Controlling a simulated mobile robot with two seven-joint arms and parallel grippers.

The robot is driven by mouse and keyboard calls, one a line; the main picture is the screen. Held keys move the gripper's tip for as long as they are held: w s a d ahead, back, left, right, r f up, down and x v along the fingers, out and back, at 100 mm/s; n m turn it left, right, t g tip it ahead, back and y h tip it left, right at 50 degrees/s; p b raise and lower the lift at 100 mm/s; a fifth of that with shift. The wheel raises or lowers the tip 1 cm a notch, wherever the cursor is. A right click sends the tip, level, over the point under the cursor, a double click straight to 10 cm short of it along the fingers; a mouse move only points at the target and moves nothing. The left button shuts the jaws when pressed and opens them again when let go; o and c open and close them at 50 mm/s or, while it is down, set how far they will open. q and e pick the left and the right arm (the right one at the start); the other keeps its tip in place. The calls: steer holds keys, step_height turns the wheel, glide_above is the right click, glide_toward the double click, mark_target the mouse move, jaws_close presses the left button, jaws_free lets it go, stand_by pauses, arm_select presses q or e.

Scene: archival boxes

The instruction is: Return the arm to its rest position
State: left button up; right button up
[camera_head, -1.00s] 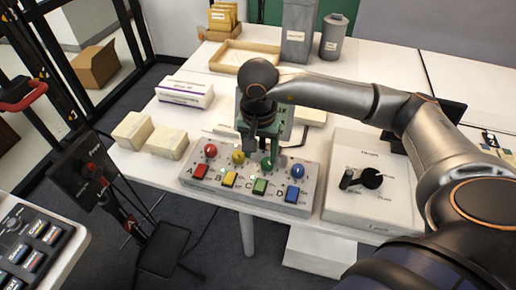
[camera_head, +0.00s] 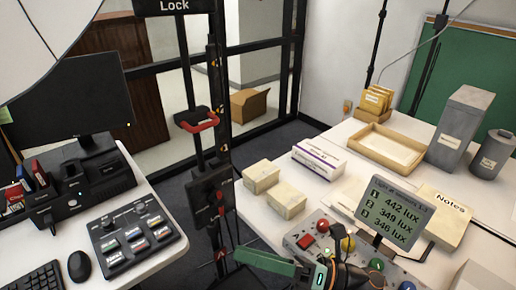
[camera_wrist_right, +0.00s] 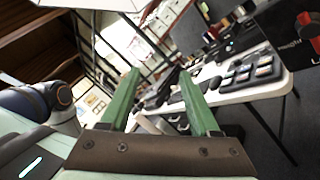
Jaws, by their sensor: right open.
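My right gripper (camera_head: 262,262) shows at the bottom centre of the head view, its green fingers pointing left. It is in front of the near table edge, close to the left end of the button box (camera_head: 300,240). In the right wrist view the two green fingers (camera_wrist_right: 160,88) stand well apart with nothing between them. Most of the right arm is out of the head view. My left gripper is not in view.
A small screen (camera_head: 392,212) with lux readings stands behind the button box. Two cream boxes (camera_head: 262,176) and a wooden tray (camera_head: 385,148) lie on the white table. A pole (camera_head: 220,120) stands left of the table. A keypad (camera_head: 130,240) is on the left desk.

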steer(key=w+d+f+m+t+h, duration=0.2)
steer(key=d+f+m+t+h, duration=0.45)
steer(key=m, duration=0.75)
steer(key=w+d+f+m+t+h, duration=0.3)
steer(key=d+f+m+t+h, duration=0.35)
steer(key=m, duration=0.85)
steer(key=s+d+f+m+g+h, duration=0.2)
steer(key=s+f+m, duration=0.3)
steer(key=f, duration=0.3)
steer(key=s+d+f+m+g+h+p, duration=0.1)
steer(key=s+d+f+m+g+h, duration=0.1)
steer(key=s+f+m+g, duration=0.3)
steer(key=s+d+f, duration=0.1)
steer(key=s+f, duration=0.2)
steer(key=f, duration=0.1)
steer(key=shift+f+h, duration=0.15)
steer(key=shift+h, duration=0.15)
